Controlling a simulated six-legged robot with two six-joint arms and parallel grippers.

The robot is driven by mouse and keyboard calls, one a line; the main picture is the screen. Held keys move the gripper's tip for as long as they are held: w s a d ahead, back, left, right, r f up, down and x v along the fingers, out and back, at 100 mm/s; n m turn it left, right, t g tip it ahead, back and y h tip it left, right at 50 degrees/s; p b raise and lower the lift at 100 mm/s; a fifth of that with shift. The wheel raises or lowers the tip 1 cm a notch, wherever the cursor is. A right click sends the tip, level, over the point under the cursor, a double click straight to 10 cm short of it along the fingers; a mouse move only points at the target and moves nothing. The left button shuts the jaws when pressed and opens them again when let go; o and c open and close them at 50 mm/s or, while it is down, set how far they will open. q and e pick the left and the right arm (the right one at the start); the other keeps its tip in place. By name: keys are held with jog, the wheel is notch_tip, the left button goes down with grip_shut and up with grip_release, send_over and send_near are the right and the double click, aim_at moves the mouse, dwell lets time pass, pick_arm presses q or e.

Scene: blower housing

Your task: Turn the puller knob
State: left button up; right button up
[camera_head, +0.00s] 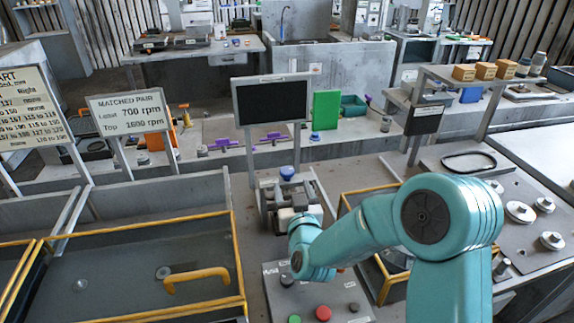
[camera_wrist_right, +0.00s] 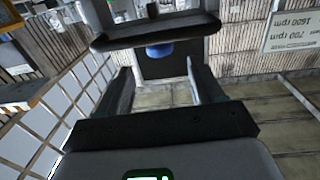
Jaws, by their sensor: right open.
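The puller knob appears to be the blue knob (camera_head: 287,172) on top of a grey device near the middle of the head view. In the wrist view, which is upside down, the blue knob (camera_wrist_right: 159,51) shows against a dark bar, beyond the fingers. My right gripper (camera_head: 289,196) is just on the near side of the device, and its fingers are hard to make out there. In the wrist view my right gripper (camera_wrist_right: 161,82) is open and empty, with the knob apart from both fingers. My left gripper is not in view.
A dark screen (camera_head: 272,102) stands behind the knob. A yellow-edged tray (camera_head: 140,233) lies at left, and another yellow-railed frame (camera_head: 385,285) is beside my right arm. A panel with green and red buttons (camera_head: 323,312) is in front. Round metal parts (camera_head: 519,212) sit at right.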

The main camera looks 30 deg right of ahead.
aim_at(288, 175)
jog(key=p+x, duration=0.2)
jog(key=x, duration=0.6)
jog(key=shift+w, duration=0.1)
jog(key=c, duration=1)
